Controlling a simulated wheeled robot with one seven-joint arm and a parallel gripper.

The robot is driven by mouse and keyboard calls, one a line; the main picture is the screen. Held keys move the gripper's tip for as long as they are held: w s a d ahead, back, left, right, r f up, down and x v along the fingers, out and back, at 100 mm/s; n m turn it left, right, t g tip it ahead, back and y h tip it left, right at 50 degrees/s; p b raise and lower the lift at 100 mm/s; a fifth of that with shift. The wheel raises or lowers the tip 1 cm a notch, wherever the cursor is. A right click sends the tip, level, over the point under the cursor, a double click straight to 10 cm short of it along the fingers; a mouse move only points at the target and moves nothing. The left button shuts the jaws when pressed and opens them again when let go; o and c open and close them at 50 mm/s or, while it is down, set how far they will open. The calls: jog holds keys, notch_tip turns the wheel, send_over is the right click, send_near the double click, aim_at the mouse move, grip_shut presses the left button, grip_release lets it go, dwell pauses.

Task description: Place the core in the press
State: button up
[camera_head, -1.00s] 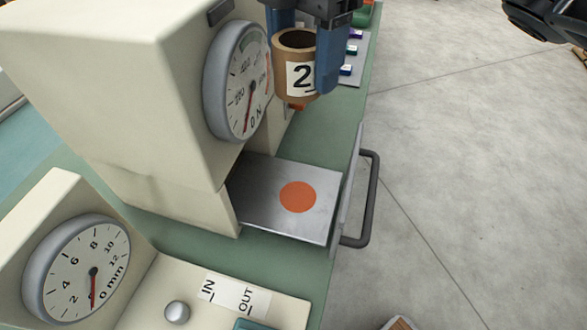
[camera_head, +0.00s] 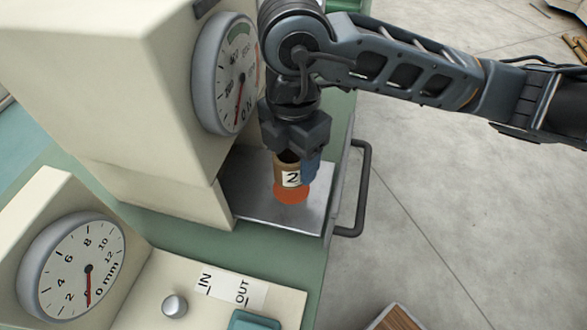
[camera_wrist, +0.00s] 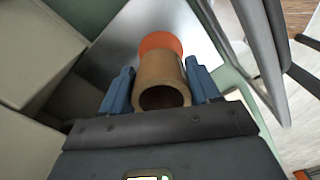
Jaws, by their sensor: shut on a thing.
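The core (camera_head: 289,172) is a short brown cardboard tube with a white label marked 2. My gripper (camera_head: 296,160) is shut on it from above, one blue finger on each side. The core is upright over the press plate (camera_head: 250,198), a grey metal sheet with an orange disc (camera_head: 292,196). In the head view the core's lower end overlaps the far part of the disc. In the wrist view the core (camera_wrist: 162,75) sits between the blue fingers, with the orange disc (camera_wrist: 160,42) just beyond its lower end. I cannot tell whether its bottom touches the plate.
The cream press body (camera_head: 120,90) with a force dial (camera_head: 226,75) stands close on the left. A dark handle (camera_head: 362,185) sticks out at the right edge. A second dial (camera_head: 75,268) and an IN/OUT panel (camera_head: 230,288) with a knob are in front.

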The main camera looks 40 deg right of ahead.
aim_at(293, 174)
jog(key=shift+f, duration=1.95)
jog(key=shift+f, duration=0.2)
jog(key=o, duration=1.1)
jog(key=shift+o, duration=0.2)
jog(key=shift+r, duration=0.1)
notch_tip(293, 174, up, 12)
jog(key=shift+r, duration=0.15)
